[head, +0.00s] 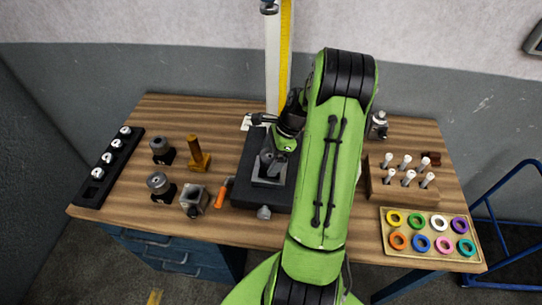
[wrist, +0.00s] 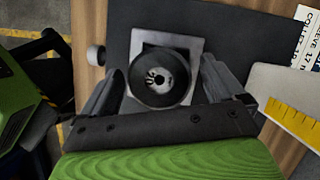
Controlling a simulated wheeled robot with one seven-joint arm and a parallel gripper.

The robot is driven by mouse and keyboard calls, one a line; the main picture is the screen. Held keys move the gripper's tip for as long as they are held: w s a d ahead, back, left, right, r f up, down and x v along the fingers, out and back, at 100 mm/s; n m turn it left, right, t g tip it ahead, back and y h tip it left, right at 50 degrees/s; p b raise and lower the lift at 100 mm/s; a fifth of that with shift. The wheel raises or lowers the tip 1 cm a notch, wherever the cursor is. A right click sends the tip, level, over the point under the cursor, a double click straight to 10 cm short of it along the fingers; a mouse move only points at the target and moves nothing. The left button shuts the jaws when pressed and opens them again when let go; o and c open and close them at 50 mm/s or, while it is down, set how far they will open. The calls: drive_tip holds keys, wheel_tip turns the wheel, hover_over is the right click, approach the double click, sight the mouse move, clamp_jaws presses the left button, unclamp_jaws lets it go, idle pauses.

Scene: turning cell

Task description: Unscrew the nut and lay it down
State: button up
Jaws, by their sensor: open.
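In the wrist view a dark round part with a bright centre hole (wrist: 158,80) sits on a square grey plate (wrist: 190,45). It looks like the nut, but I cannot tell its thread or flats. My gripper (wrist: 163,66) is open, with one finger on each side of the round part and small gaps visible. I cannot tell how deep the fingertips reach. In the head view my gripper (head: 272,160) is over the grey plate (head: 268,182) on the black base (head: 248,160); my arm and wrist hide the round part there.
An orange handle (head: 226,190) lies left of the base. Dark cylinders, a brass part (head: 198,155) and a black rack (head: 98,180) stand at the left. A wooden peg block (head: 400,190) and a tray of coloured rings (head: 432,257) are at the right. A scaled column (head: 273,60) rises behind.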

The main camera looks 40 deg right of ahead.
drive_tip(key=shift+c, duration=0.4)
drive_tip(key=c, duration=1.1)
drive_tip(key=shift+o, duration=0.2)
drive_tip(key=n+g+p, duration=0.1)
drive_tip(key=n+p, duration=0.1)
drive_tip(key=n, duration=0.1)
drive_tip(key=shift+r+y, duration=0.2)
drive_tip(key=shift+y, duration=0.1)
drive_tip(key=shift+n+g, duration=0.5)
drive_tip(key=shift+n, duration=0.7)
drive_tip(key=n, duration=0.1)
drive_tip(key=n+g, duration=0.1)
drive_tip(key=n, duration=0.1)
drive_tip(key=shift+f+n, duration=0.25)
drive_tip(key=shift+n, duration=0.15)
drive_tip(key=n+g, duration=0.1)
drive_tip(key=n, duration=0.1)
drive_tip(key=n+g+b, duration=0.1)
drive_tip(key=n, duration=0.2)
drive_tip(key=shift+w+f, duration=0.15)
drive_tip(key=shift+f, duration=0.05)
drive_tip(key=n+g+h+b, duration=0.1)
drive_tip(key=n, duration=0.2)
drive_tip(key=shift+n+h, duration=0.3)
drive_tip(key=shift+n, duration=0.1)
drive_tip(key=shift+s+r, duration=0.1)
drive_tip(key=shift+s, duration=0.1)
